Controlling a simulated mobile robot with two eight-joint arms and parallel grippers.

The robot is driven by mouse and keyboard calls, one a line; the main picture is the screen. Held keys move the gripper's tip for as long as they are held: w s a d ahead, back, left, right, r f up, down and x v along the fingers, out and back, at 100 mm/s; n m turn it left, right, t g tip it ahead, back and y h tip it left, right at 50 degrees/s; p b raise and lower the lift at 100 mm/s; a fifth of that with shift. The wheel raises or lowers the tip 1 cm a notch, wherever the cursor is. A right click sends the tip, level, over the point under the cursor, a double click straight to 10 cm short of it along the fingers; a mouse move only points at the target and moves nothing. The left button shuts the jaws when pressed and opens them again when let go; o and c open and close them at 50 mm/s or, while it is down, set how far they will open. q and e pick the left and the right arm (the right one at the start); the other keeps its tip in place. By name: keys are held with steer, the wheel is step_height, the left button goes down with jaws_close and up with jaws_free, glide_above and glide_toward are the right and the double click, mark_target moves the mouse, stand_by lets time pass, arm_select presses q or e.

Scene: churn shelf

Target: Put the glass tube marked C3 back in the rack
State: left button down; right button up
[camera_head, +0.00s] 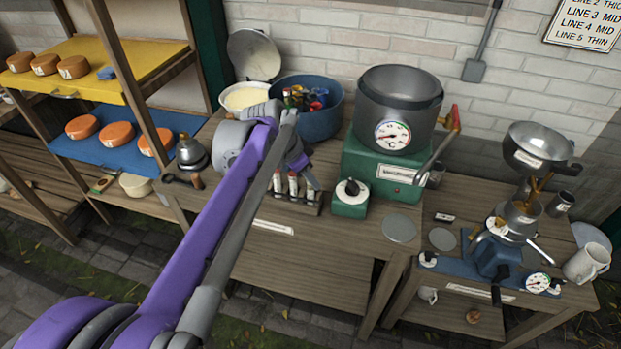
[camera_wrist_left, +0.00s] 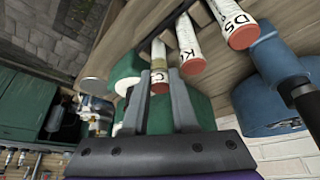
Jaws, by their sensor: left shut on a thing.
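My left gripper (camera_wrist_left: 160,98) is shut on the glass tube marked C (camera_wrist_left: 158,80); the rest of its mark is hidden. The tube has a red end and stands between the two grey fingers, its far end toward the wooden rack (camera_head: 290,203). I cannot tell how deep it sits in the rack. Two more tubes, marked K (camera_wrist_left: 190,58) and DS (camera_wrist_left: 238,30), stand beside it with white labels and red ends. In the head view the left gripper (camera_head: 306,178) is over the rack's right part and partly hides it. My right gripper is not in view.
A green box with a black knob (camera_head: 350,198) stands just right of the rack. A blue tub (camera_head: 318,118) with coloured items is behind it, and a steel pot (camera_head: 400,95) on a green base is at the back right. A dark bell-shaped object (camera_head: 191,153) is left.

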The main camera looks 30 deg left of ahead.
arm_select(q)
steer(key=c, duration=0.7)
jaws_free()
steer(key=p+v, duration=0.2)
steer(key=v, duration=1)
steer(key=s+d+f+n+y, duration=0.1)
steer(key=s+d+f+n, duration=0.1)
steer(key=s+d+f, duration=0.4)
steer(key=s+d+f+n+y, duration=0.1)
steer(key=s+d+f+n, duration=0.2)
steer(key=s+f, duration=0.9)
steer(key=d+f, duration=0.3)
steer(key=shift+d+f, duration=0.4)
steer(key=shift+s, duration=0.1)
